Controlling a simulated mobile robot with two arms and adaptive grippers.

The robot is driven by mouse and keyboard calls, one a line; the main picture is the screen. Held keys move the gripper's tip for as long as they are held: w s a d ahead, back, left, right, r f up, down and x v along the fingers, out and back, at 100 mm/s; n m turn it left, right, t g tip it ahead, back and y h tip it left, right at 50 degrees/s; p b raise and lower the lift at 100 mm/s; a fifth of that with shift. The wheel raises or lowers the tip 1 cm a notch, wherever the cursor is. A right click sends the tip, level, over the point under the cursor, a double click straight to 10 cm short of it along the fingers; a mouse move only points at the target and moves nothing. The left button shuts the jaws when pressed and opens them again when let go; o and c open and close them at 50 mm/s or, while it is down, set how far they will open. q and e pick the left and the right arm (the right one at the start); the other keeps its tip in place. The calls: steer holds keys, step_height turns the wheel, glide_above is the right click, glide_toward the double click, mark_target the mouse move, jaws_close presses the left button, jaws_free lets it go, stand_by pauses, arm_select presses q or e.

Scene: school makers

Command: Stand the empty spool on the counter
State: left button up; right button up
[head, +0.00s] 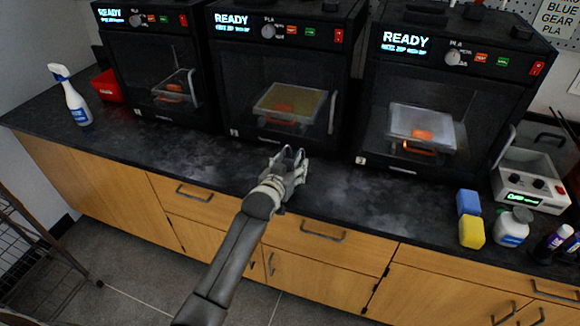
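No empty spool can be made out in the head view. The black counter (225,165) runs across the view above wooden drawers. My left gripper (289,156) is over the counter's front part, in front of the middle printer. Its fingers look apart, with nothing seen between them. My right gripper is not in view.
Three black printers, left (155,65), middle (285,75) and right (440,90), line the counter's back. A spray bottle (70,97) and red bin (107,86) stand far left. Blue (468,202) and yellow (472,233) blocks, a white bottle (513,228) and a grey device (533,183) are right.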

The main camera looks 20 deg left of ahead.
arm_select(q)
steer(key=shift+r, duration=0.2)
steer(key=v, duration=1.2)
steer(key=s+f+g, duration=0.2)
steer(key=f, duration=0.8)
steer(key=s+f+g, duration=0.2)
steer(key=f, duration=0.8)
steer(key=s+f+m+g, duration=0.1)
steer(key=s+f+g, duration=0.1)
steer(key=s+f, duration=0.55)
steer(key=s+f+g, duration=0.2)
steer(key=s+f, duration=0.3)
steer(key=f, duration=0.5)
steer(key=s+a+f+g, duration=0.1)
steer(key=s+f, duration=0.4)
steer(key=s, duration=0.6)
steer(key=s+a+f+g, duration=0.1)
steer(key=s+f+g, duration=0.1)
steer(key=s+f, duration=0.4)
steer(key=s+a+f+m+g, duration=0.1)
steer(key=s+f, duration=0.4)
steer(key=s, duration=1)
steer(key=shift+s+g+y, duration=0.3)
steer(key=shift+g, duration=0.5)
